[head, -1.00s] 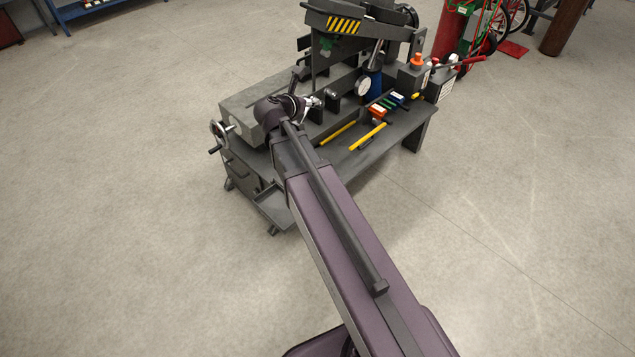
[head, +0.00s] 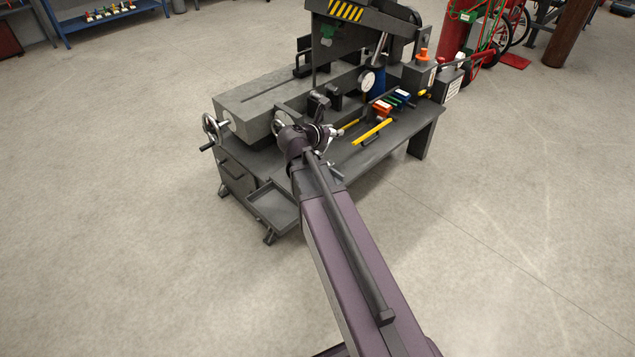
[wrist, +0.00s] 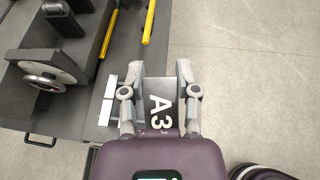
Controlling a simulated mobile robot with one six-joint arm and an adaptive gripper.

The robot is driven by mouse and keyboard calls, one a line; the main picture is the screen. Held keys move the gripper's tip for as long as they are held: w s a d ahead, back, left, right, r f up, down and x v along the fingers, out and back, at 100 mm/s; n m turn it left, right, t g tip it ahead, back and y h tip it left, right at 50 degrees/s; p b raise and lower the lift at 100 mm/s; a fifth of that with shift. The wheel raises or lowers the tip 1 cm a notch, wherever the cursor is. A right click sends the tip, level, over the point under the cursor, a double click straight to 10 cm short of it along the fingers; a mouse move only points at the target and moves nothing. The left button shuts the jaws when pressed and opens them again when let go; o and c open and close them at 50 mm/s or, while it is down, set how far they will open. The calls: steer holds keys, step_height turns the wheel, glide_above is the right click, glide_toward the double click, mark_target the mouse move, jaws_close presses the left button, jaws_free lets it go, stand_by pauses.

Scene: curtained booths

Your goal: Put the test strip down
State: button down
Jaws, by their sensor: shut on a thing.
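My gripper (wrist: 158,75) is in the lower middle of the wrist view, its two fingers on either side of a dark grey flat piece marked "A3" in white (wrist: 160,105). I take this piece to be the test strip; the gripper is shut on it. It is beside the grey bench edge, with pale floor beyond on the right. In the head view my gripper (head: 337,132) is above the front part of the machine bench (head: 365,157). The strip is too small or hidden to make out there.
A vise block with handwheels (head: 214,127) stands on the left. An empty tray (head: 273,207) sits low in front.

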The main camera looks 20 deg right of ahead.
steer(key=s+d+f+b, duration=0.2)
steer(key=d+f+b, duration=0.1)
steer(key=f+b, duration=0.5)
steer(key=s+d+f+m+g+b, duration=0.1)
steer(key=s+d+f+b, duration=0.2)
steer(key=f+b, duration=0.6)
steer(key=shift+f+h, duration=0.3)
steer(key=shift+f, duration=0.6)
steer(key=shift+w, duration=0.1)
steer(key=w+d+b, duration=0.1)
steer(key=w+d, duration=0.1)
steer(key=w, duration=0.5)
steer(key=w+d+f+b, duration=0.1)
steer(key=w+d, duration=0.2)
steer(key=w, duration=0.4)
steer(key=shift+w+d+f, duration=0.25)
steer(key=shift+w+d, duration=0.1)
steer(key=shift+w, duration=0.05)
steer(key=shift+f, duration=0.15)
steer(key=shift+f+b, duration=1.65)
steer(key=shift+b, duration=0.15)
steer(key=shift+f+b, duration=0.55)
steer(key=shift+f, duration=0.05)
steer(key=shift+c, duration=1.8)
jaws_free()
